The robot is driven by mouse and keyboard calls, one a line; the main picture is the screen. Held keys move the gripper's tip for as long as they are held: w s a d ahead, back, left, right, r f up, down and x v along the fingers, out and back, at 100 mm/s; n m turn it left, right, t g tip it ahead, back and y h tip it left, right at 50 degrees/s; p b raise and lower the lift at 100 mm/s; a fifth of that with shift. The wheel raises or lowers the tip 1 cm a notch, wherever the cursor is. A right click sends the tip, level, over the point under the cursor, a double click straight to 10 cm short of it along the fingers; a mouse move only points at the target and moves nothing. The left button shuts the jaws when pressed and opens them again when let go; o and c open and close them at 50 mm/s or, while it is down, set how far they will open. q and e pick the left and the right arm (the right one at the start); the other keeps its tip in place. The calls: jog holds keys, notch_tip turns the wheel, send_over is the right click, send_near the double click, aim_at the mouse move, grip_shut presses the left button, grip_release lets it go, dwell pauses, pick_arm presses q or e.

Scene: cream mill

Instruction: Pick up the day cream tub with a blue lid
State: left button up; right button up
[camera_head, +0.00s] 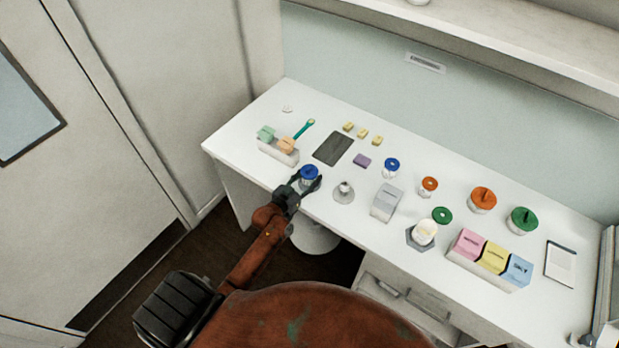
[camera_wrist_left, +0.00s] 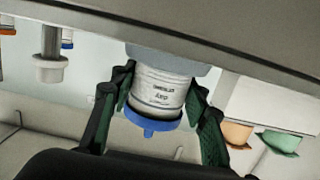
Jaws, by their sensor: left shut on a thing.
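A white tub with a blue lid (camera_head: 309,172) is at the front edge of the white desk. In the left wrist view, which looks upside down, the tub (camera_wrist_left: 158,92) has a printed label and its blue lid points down the picture. My left gripper (camera_head: 299,184) is shut on this tub, with a finger on each side of its body (camera_wrist_left: 158,105). I cannot tell whether its base touches the grey surface behind it. A second blue-lidded tub (camera_head: 391,168) stands farther back, apart from the gripper. My right gripper is not in view.
A small grey knobbed piece (camera_head: 344,191) stands just right of the held tub, with a grey box (camera_head: 386,202) beyond. A dark mat (camera_head: 333,148) lies behind. Orange-lidded (camera_head: 482,200) and green-lidded (camera_head: 522,220) tubs stand right. A tray of coloured boxes (camera_head: 480,271) is at the front right.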

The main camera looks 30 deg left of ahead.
pick_arm(q)
jog(key=shift+w+r, duration=0.1)
jog(key=shift+r, duration=0.45)
jog(key=s+a+r+b, duration=0.1)
jog(key=s+a+r, duration=0.7)
jog(key=s+r, duration=0.3)
jog(key=shift+a+r+b, duration=0.3)
jog(key=shift+a+r, duration=0.05)
jog(key=shift+s, duration=0.1)
